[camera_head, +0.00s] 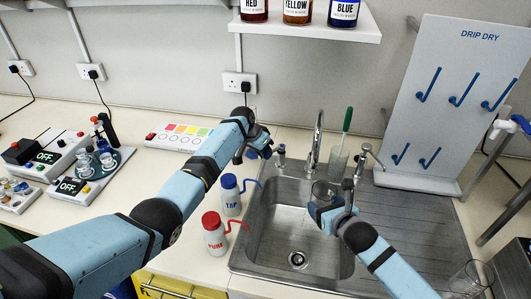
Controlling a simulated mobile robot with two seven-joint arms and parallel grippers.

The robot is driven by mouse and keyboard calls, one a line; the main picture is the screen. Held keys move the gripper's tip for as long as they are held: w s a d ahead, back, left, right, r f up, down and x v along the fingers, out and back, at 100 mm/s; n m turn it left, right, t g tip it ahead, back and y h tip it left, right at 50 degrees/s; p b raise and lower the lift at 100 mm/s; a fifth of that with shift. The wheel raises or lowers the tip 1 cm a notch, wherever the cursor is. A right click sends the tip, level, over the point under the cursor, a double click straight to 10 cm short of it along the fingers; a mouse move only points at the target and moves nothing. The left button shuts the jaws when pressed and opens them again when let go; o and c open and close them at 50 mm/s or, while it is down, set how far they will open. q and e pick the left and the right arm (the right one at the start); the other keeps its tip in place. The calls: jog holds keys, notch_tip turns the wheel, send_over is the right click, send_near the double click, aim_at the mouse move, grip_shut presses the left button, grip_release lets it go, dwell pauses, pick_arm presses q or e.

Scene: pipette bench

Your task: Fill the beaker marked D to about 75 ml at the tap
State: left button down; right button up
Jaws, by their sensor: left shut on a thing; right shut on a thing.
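A clear glass beaker (324,191) is held above the sink (300,235), just below the tap spout (318,140). My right gripper (322,209) is shut on it from the front. No letter or scale can be read on it, and I cannot tell its water level or whether water runs. My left gripper (266,150) reaches over the sink's back left corner. It is shut beside the tap's left handle (281,152); its grip is small in the view and partly hidden by my arm.
A glass with a green brush (338,160) stands behind the sink. Bottles marked TAP (230,198) and PURE (213,236) stand left of it. A drip-dry rack (455,110) is at the back right. Another glass vessel (468,280) stands at the front right.

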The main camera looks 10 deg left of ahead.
pick_arm(q)
jog(key=c, duration=1.1)
grip_release()
jog(key=v, duration=1.2)
